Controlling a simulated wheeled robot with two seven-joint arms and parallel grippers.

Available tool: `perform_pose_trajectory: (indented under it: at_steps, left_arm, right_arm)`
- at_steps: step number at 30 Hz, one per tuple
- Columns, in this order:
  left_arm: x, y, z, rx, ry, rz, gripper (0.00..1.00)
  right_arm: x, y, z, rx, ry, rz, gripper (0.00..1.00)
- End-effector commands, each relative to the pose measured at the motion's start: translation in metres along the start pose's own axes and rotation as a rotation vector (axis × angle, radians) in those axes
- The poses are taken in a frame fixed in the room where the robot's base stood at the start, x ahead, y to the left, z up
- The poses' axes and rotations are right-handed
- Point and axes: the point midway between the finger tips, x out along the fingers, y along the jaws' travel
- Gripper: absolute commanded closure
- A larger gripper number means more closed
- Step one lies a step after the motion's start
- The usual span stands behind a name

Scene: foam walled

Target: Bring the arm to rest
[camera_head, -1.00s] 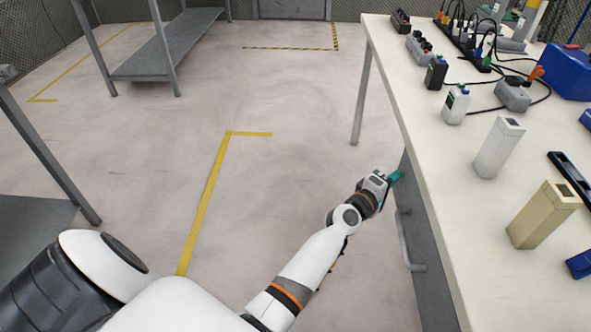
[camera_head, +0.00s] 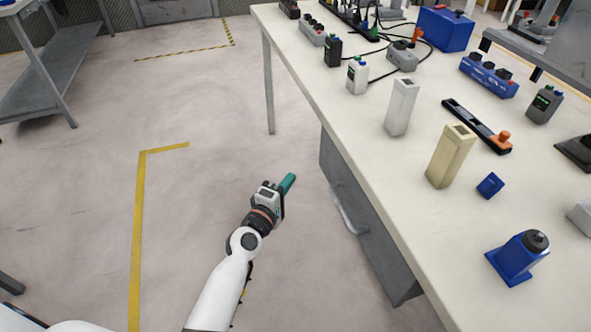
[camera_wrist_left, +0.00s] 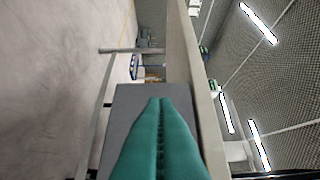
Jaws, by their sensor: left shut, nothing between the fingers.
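My left arm reaches up from the bottom of the head view. Its gripper (camera_head: 287,184) has teal fingers and hangs over the open floor, left of the table and apart from it. In the left wrist view the teal fingers (camera_wrist_left: 160,135) lie together with nothing between them. Beyond them are the grey cabinet (camera_wrist_left: 130,104) under the table and the table's edge (camera_wrist_left: 182,60). My right gripper is not in view.
The white table (camera_head: 420,185) fills the right side. The cabinet (camera_head: 372,225) has a handle (camera_head: 350,212). A grey shelf (camera_head: 50,85) stands at upper left. Floor between is clear.

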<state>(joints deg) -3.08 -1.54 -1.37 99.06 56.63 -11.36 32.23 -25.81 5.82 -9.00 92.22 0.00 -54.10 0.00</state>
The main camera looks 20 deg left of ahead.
Motion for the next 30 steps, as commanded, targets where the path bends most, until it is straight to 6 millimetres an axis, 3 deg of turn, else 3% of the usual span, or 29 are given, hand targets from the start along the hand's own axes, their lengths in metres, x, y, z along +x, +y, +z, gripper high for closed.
perform_pose_trajectory:
  at_steps: [8,11,14,17,21,24,30]
  left_arm:
    - [-0.011,0.000,0.000,0.001,0.001,0.001,1.00]
    - [-0.015,0.013,-0.005,0.049,0.022,0.038,1.00]
    - [-0.029,0.051,-0.019,0.190,0.091,0.144,1.00]
    - [-0.060,0.109,-0.036,0.408,0.215,0.310,1.00]
    - [-0.124,0.194,-0.051,0.724,0.437,0.559,1.00]
    - [-0.173,0.239,-0.052,0.908,0.594,0.709,1.00]
    - [-0.262,0.297,-0.042,1.174,0.873,0.942,1.00]
  right_arm:
    - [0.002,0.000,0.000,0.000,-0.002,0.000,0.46]
    - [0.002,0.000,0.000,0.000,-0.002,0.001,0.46]
    - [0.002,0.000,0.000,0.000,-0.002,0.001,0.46]
    - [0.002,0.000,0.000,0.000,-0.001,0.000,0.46]
    - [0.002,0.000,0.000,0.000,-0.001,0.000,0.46]
    - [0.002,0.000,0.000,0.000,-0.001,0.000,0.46]
    - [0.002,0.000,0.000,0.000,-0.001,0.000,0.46]
